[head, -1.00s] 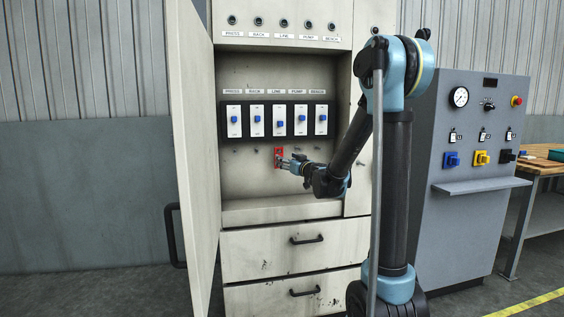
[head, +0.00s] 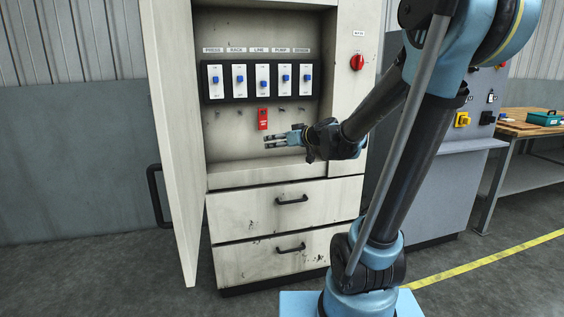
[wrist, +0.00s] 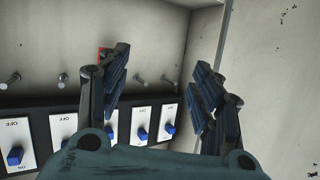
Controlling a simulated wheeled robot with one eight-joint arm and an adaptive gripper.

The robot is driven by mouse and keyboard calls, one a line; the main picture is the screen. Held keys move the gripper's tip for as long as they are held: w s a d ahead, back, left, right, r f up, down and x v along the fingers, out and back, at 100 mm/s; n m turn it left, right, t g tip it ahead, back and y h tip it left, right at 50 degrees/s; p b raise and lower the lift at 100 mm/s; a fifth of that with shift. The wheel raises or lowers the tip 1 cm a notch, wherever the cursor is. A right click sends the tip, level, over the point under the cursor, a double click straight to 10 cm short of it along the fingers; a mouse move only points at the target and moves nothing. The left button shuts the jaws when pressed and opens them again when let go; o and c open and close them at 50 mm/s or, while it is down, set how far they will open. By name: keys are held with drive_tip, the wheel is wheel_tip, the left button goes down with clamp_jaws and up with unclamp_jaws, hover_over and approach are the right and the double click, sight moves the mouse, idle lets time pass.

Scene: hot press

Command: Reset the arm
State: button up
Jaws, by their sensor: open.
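My gripper (head: 268,142) is open and empty in front of the open cabinet, just below and to the right of the red tag (head: 263,118). The red tag hangs on the back wall under the breaker row. In the wrist view my gripper (wrist: 160,88) has its two fingers spread apart with nothing between them. A small part of the red tag (wrist: 103,54) shows behind the left finger there; the rest is hidden. My arm reaches in from the right of the head view.
The breaker panel (head: 261,97) holds several switches with blue levers. The open cabinet door (head: 177,130) stands at the left. Drawers with handles (head: 291,199) are below. A red rotary switch (head: 357,62) is at the right. A grey console (head: 440,190) and workbench (head: 520,128) stand farther right.

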drive_tip(key=s+d+f+m+g+h, duration=0.2)
drive_tip(key=s+d+f, duration=0.4)
drive_tip(key=s, duration=0.4)
drive_tip(key=s+d+f+m+g+h, duration=0.3)
drive_tip(key=s+d+f, duration=0.4)
drive_tip(key=s, duration=0.3)
drive_tip(key=s+d+f+m+g+h, duration=0.2)
drive_tip(key=s+d+f+h, duration=0.3)
drive_tip(key=s, duration=0.5)
drive_tip(key=d+f+g, duration=0.1)
drive_tip(key=d, duration=0.1)
drive_tip(key=shift+d+f+m, duration=0.15)
drive_tip(key=shift+d+m, duration=0.15)
drive_tip(key=shift+d, duration=0.05)
